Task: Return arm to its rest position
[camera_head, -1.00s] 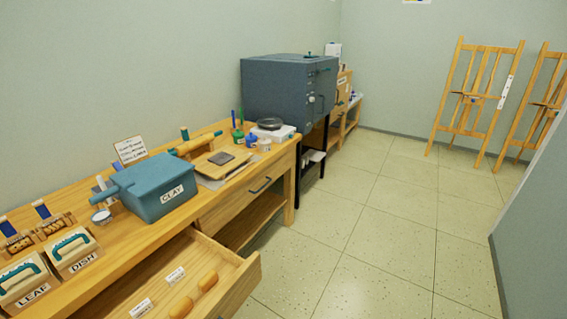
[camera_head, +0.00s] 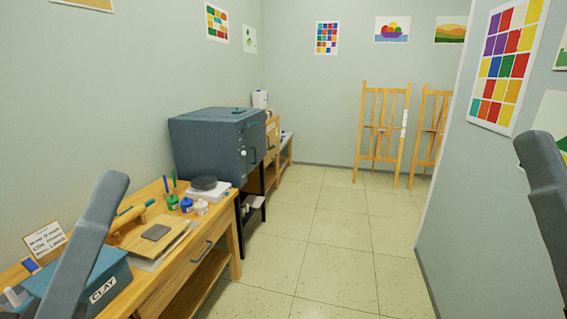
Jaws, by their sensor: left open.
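My left arm (camera_head: 88,240) comes up from the bottom left as a grey-blue bar. It stands in front of the teal clay box (camera_head: 112,283) and hides part of it. Its fingertips cannot be made out in this view, and nothing is seen held. My right arm (camera_head: 548,190) shows as a grey-blue piece at the right edge, in front of the wall. Its gripper is out of the picture.
The wooden bench (camera_head: 195,257) runs along the left wall, with a board, small pots and a white scale (camera_head: 208,192). A blue-grey kiln (camera_head: 215,145) stands beyond. Easels (camera_head: 382,135) stand at the back. The tiled floor (camera_head: 325,235) is clear. A wall closes the right side.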

